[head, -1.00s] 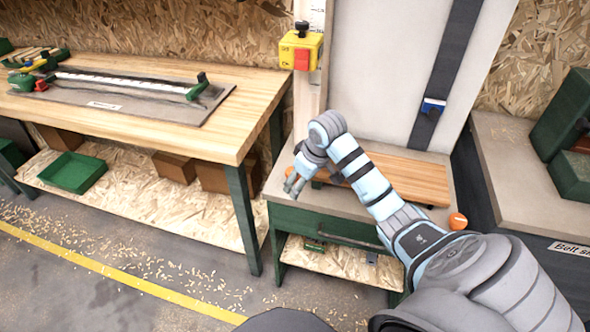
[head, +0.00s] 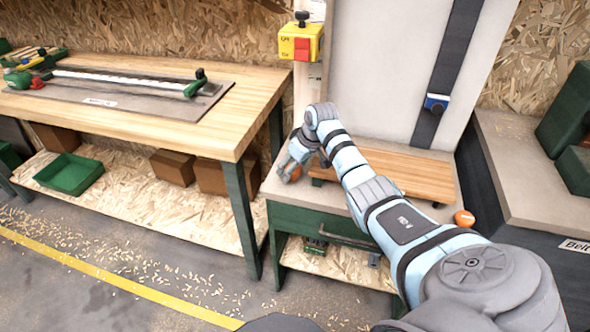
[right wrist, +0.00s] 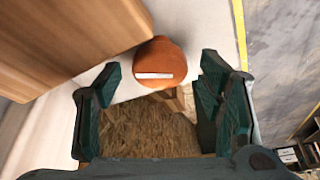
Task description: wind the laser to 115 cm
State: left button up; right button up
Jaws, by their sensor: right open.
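My right gripper (head: 284,170) is at the left front corner of a small green workbench, by an orange round knob (head: 295,173). In the right wrist view the orange knob (right wrist: 159,62), with a white mark on its face, shows ahead between the open green fingers (right wrist: 160,82); they appear clear of it. A second orange knob (head: 464,218) is at the bench's right. A blue slider (head: 436,103) sits on a dark vertical strip on the pale board; I cannot tell whether it is the laser. No scale reading is legible. My left gripper is out of view.
A yellow box (head: 300,42) with a red front is on the post behind my gripper. A wooden board (head: 395,172) lies on the bench top. A long workbench (head: 225,118) stands left; a grey-topped machine (head: 525,180) stands right. Floor with shavings is open in front.

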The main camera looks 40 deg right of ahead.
jog(key=c, duration=1.1)
jog(key=shift+r+m+p, duration=0.15)
jog(key=shift+m+p, duration=0.15)
jog(key=shift+p, duration=0.5)
jog(key=shift+c, duration=0.2)
jog(key=m+h+p, duration=0.1)
jog(key=m+p, duration=0.1)
jog(key=p, duration=0.1)
jog(key=m+p, duration=0.2)
jog(key=p, duration=0.1)
jog(key=shift+w+a+r+h+p, duration=0.1)
jog(key=shift+a+r+h+p, duration=0.05)
jog(key=shift+h+p, duration=0.2)
jog(key=shift+m+g+h+p, duration=0.35)
jog(key=shift+m+p, duration=0.15)
jog(key=shift+m, duration=0.6)
jog(key=shift+w+a+f+m+h, duration=0.15)
jog(key=shift+m+h, duration=0.1)
jog(key=shift+m, duration=0.35)
jog(key=shift+s+d+f+m+h, duration=0.1)
jog(key=shift+m+h, duration=0.15)
jog(key=shift+m, duration=0.35)
jog(key=shift+m+g+h+b, duration=0.3)
jog(key=shift+m+g+b, duration=0.15)
jog(key=shift+m, duration=0.85)
jog(key=shift+w, duration=0.1)
